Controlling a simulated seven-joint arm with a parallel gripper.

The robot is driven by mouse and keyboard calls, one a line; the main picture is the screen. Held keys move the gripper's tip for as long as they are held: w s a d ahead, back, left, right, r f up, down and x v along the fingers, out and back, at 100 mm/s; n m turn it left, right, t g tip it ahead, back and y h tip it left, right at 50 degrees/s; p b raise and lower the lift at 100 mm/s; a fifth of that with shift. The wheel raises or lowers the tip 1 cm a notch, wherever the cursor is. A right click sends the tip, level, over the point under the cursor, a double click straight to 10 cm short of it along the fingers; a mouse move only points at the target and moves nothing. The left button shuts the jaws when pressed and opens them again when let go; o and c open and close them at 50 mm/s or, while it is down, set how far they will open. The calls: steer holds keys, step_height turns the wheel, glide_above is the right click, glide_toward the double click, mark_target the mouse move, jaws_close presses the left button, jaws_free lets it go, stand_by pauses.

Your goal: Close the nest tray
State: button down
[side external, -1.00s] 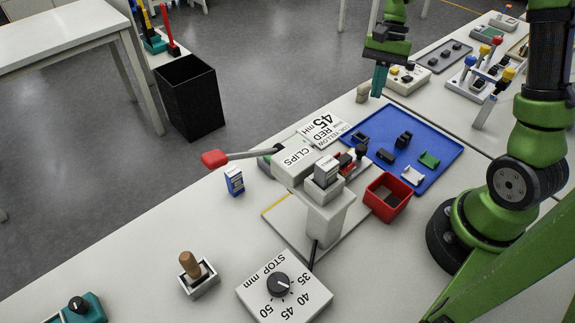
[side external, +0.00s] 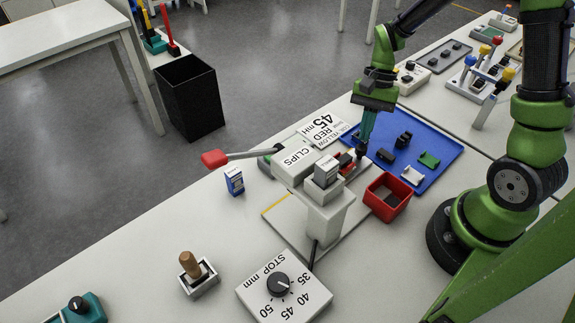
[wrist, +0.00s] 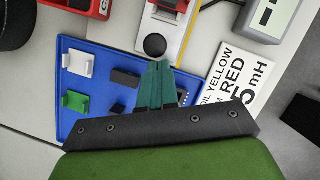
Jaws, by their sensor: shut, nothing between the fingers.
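The nest tray sticks out from the press marked CLIPS (side external: 293,162), on its side toward the blue tray. In the wrist view the nest tray (wrist: 166,20) is a pale slide with a round black knob (wrist: 155,46) at its near end. My gripper (side external: 364,144) points down with its teal fingers together and empty. Its fingertips are at the knob in the side view. In the wrist view the fingertips (wrist: 160,65) lie just on the near, outer side of the knob. I cannot tell whether they touch it. The tray's inner part is hidden by the press.
A blue tray (side external: 447,153) with several small parts lies beside the press. A red bin (side external: 387,197) stands close to the knob. A card reading RED 45 mH (side external: 322,131) lies behind. The press's red-handled lever (side external: 215,158) reaches out left.

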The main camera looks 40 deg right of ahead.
steer(key=a, duration=1.5)
steer(key=shift+d, duration=0.1)
